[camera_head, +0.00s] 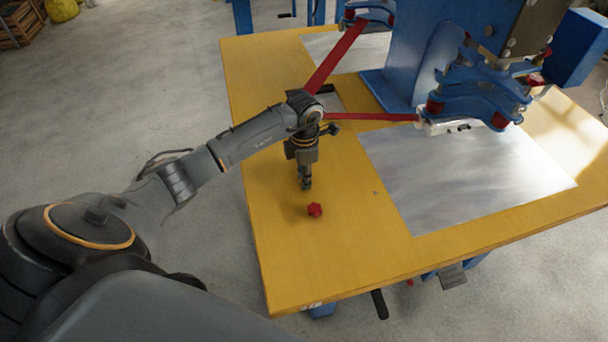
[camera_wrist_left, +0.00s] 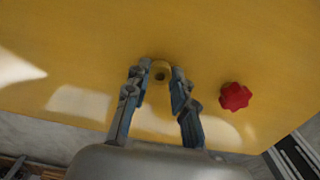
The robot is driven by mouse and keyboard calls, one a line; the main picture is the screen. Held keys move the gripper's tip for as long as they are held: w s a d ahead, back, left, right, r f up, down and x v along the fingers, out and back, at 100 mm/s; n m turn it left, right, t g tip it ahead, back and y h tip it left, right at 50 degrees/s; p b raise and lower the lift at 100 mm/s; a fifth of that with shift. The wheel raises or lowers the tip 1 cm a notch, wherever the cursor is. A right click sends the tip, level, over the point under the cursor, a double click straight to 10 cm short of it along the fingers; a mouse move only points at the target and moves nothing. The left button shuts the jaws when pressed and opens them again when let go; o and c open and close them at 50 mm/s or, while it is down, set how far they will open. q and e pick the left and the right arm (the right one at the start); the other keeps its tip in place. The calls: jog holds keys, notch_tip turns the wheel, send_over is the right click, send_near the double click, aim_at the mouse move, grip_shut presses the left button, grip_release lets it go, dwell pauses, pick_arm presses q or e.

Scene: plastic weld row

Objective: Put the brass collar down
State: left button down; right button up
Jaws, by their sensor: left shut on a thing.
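The brass collar (camera_wrist_left: 161,68) is a small yellow ring with a dark hole, close in colour to the table. It sits between the fingertips of my left gripper (camera_wrist_left: 158,76) in the left wrist view. In the head view my left gripper (camera_head: 305,185) points down over the left part of the yellow table (camera_head: 285,250). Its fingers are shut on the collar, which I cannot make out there. I cannot tell whether the collar touches the tabletop. My right gripper is not in view.
A red star-shaped knob (camera_head: 315,210) lies on the table close to my left gripper; it also shows in the left wrist view (camera_wrist_left: 235,96). A blue machine (camera_head: 415,60) with red arms and a metal plate (camera_head: 465,175) stand to the right. The table's front left is clear.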

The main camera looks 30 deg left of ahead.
pick_arm(q)
jog(key=c, duration=1.6)
grip_release()
jog(key=shift+f, duration=0.15)
jog(key=o, duration=0.5)
jog(key=shift+r, duration=0.35)
notch_tip(320, 180, up, 12)
jog(key=shift+f+b, duration=0.15)
jog(key=shift+b, duration=0.45)
